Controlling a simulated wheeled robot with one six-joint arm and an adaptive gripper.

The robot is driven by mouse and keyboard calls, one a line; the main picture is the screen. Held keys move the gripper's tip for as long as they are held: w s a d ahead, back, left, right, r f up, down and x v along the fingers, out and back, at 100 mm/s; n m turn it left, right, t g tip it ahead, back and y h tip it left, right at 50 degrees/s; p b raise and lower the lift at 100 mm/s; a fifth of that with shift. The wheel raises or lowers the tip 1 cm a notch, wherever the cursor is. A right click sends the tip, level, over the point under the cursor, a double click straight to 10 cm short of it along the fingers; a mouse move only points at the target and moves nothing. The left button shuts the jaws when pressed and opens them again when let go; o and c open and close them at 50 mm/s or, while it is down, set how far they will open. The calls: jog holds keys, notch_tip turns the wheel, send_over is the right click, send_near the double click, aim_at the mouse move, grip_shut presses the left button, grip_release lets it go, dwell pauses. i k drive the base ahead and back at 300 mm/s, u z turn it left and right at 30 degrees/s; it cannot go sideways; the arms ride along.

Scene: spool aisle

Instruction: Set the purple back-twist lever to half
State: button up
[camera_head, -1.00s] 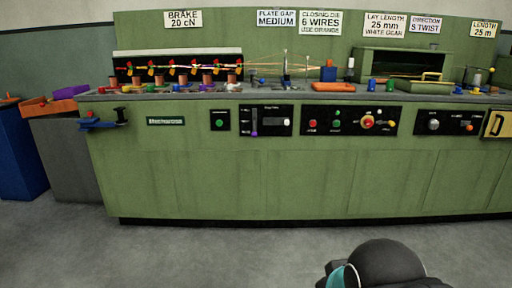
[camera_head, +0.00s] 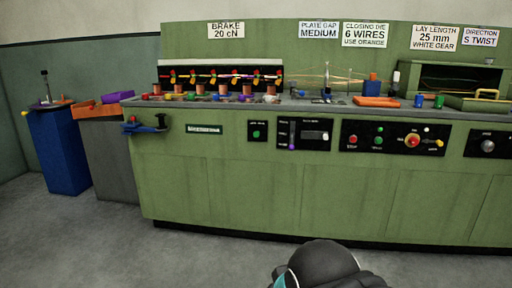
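The purple back-twist lever (camera_head: 292,147) is a small knob in a vertical slot on a black panel (camera_head: 284,121) on the front of the green machine. The knob is at the low end of the slot, with small labels beside the slot that are too small to read. Part of my dark arm (camera_head: 322,262) shows at the bottom edge, well apart from the panel. My gripper's fingers are not in view.
The green machine (camera_head: 240,185) spans the view, with bare floor in front. To the right of the lever is a black panel with red and green buttons (camera_head: 378,141). A blue clamp-like part (camera_head: 146,126) juts out at the left. A grey cabinet (camera_head: 108,160) and a blue stand (camera_head: 62,150) are farther left.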

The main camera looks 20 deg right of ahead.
aim_at(291, 147)
jog(key=u, duration=0.05)
jog(key=i, duration=0.9)
jog(key=z, duration=0.4)
